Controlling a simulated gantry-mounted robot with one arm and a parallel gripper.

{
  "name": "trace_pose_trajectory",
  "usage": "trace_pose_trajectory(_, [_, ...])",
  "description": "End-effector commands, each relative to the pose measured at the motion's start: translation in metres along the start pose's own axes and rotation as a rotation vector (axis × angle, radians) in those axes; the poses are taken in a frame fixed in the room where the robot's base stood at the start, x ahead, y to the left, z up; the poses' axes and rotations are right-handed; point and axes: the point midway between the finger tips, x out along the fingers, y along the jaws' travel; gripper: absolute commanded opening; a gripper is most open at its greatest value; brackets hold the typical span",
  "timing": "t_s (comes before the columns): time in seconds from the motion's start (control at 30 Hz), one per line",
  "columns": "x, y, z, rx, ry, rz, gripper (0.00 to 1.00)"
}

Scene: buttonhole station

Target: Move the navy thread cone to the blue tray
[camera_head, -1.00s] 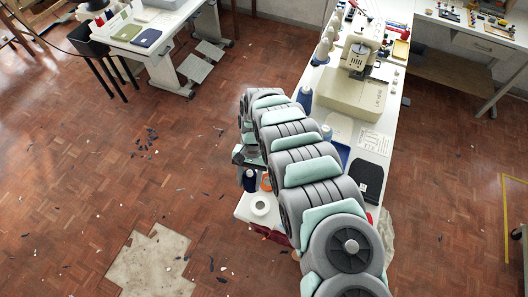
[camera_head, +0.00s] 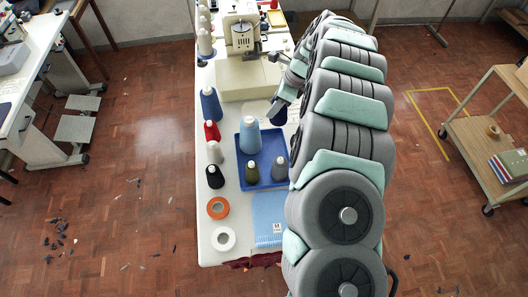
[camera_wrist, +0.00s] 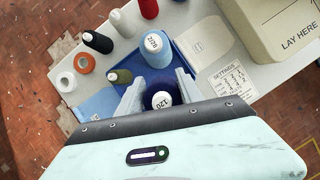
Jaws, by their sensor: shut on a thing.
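My gripper (camera_wrist: 158,92) is shut on the navy thread cone (camera_wrist: 161,101), whose white top label reads 120. In the head view the held cone (camera_head: 279,113) shows just below my wrist, partly hidden by my arm. It is at the back right corner of the blue tray (camera_head: 242,178); I cannot tell whether its base touches the tray. Inside the tray stand a large light blue cone (camera_head: 250,138), an olive cone (camera_head: 252,173) and a grey cone (camera_head: 279,169). The light blue cone stands close to the held cone in the wrist view (camera_wrist: 156,52).
Left of the tray stand a blue cone (camera_head: 210,105), a red (camera_head: 212,132), a white (camera_head: 214,153) and a black cone (camera_head: 215,178). Orange (camera_head: 218,208) and white (camera_head: 223,239) rolls and a light blue cloth (camera_head: 268,218) lie in front. The sewing machine (camera_head: 245,78) stands behind.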

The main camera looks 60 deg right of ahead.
Motion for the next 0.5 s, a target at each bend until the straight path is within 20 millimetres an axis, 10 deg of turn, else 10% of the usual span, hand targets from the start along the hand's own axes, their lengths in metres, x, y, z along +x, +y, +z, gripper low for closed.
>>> trace_pose_trajectory(0.5, [0.120, 0.002, -0.052, -0.002, 0.004, 0.003, 0.00])
